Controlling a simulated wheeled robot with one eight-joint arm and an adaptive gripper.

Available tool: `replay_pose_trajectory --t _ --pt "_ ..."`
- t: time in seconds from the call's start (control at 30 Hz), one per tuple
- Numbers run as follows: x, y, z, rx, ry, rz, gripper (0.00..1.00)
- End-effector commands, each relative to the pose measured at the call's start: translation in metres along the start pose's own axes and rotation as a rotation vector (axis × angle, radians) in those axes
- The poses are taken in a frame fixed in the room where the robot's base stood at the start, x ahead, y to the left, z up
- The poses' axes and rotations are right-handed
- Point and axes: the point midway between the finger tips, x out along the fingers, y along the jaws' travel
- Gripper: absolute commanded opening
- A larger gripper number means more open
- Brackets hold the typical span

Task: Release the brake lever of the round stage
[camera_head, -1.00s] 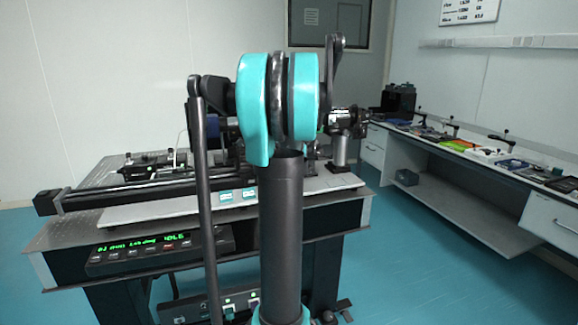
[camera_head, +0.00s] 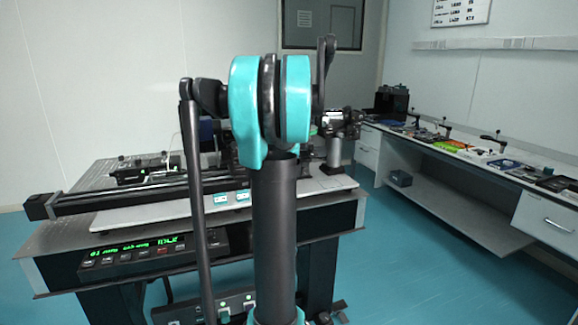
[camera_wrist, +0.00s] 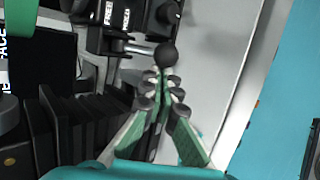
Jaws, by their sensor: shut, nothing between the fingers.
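In the wrist view, a lever with a silver rod (camera_wrist: 141,50) ends in a black ball knob (camera_wrist: 166,56). It looks like the brake lever and sticks out from a black block (camera_wrist: 118,20) with small pale labels. My gripper (camera_wrist: 161,78) has green fingers with dark pads. It is shut and empty, with its tips just below the knob in the picture. I cannot tell whether the tips touch the knob. The round stage is not clearly seen. In the head view, my arm hides the gripper and the lever.
The optical table (camera_head: 50,240) carries a long black rail (camera_head: 120,196) and a controller with a green display (camera_head: 140,252). Black ribbed bellows (camera_wrist: 75,125) lie left of my fingers in the wrist view. A side bench (camera_head: 470,158) with tools stands right, with open blue floor between.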

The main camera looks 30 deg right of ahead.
Motion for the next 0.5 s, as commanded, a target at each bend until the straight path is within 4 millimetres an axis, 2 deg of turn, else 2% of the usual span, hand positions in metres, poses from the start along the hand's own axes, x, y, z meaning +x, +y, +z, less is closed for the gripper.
replay_pose_trajectory --t 0.5 --pt "-0.0055 0.0037 0.0014 -0.032 0.000 -0.106 0.00"
